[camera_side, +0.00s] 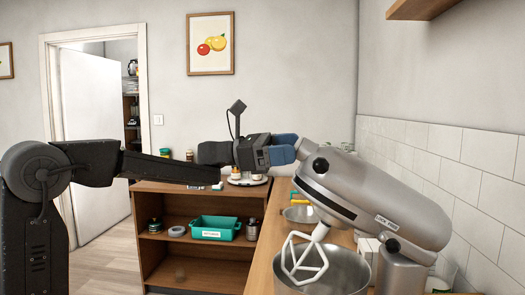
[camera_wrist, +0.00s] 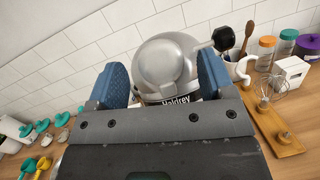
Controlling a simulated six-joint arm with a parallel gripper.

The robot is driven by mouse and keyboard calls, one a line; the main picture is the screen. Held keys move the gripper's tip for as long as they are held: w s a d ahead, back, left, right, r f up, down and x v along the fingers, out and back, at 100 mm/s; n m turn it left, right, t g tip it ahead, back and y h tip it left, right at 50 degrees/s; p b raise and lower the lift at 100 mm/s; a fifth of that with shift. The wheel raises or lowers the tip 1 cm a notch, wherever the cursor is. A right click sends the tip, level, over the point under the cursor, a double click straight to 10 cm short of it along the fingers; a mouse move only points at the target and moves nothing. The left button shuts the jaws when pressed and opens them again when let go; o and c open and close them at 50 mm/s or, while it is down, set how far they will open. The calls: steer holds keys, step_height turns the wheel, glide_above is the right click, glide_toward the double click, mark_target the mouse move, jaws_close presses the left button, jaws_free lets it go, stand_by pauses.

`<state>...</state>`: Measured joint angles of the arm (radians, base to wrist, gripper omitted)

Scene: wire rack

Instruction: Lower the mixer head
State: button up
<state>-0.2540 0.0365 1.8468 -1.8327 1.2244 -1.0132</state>
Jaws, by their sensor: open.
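The silver stand mixer's head (camera_side: 375,195) is tilted up, its front end raised toward my gripper and its rear lower at the hinge. A white flat beater (camera_side: 304,260) hangs from it, its lower part inside the metal bowl (camera_side: 335,277). My gripper (camera_side: 290,149) is open, its blue fingers at the raised front end. In the wrist view, my gripper (camera_wrist: 161,65) has one finger on each side of the rounded mixer head (camera_wrist: 165,58). I cannot tell whether the fingers touch it. A dark knob (camera_wrist: 226,38) sticks out on the head's right side.
The wooden counter (camera_side: 262,245) runs under the mixer, beside a white tiled wall (camera_side: 465,180). In the wrist view, jars (camera_wrist: 287,40), a white box (camera_wrist: 291,71) and a wooden board (camera_wrist: 278,130) stand right. Teal and yellow utensils (camera_wrist: 42,165) lie left. A shelf (camera_side: 190,188) stands behind.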

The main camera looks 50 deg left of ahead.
steer(key=v, duration=1.3)
steer(key=w+d+r+n+g+y, duration=0.15)
steer(key=d+r+g+y, duration=0.35)
steer(key=r+y, duration=0.55)
steer(key=shift+h, duration=0.65)
steer(key=x, duration=1.3)
steer(key=shift+w+d+r, duration=0.3)
steer(key=c, duration=1.3)
steer(key=shift+o, duration=0.2)
steer(key=shift+t+h, duration=0.5)
steer(key=shift+s+a+f, duration=0.3)
steer(key=shift+s+f, duration=0.05)
steer(key=shift+f, duration=0.2)
steer(key=shift+s+a+f, duration=0.3)
steer(key=shift+f, duration=0.25)
steer(key=shift+s+a+f, duration=0.35)
steer(key=shift+f, duration=0.15)
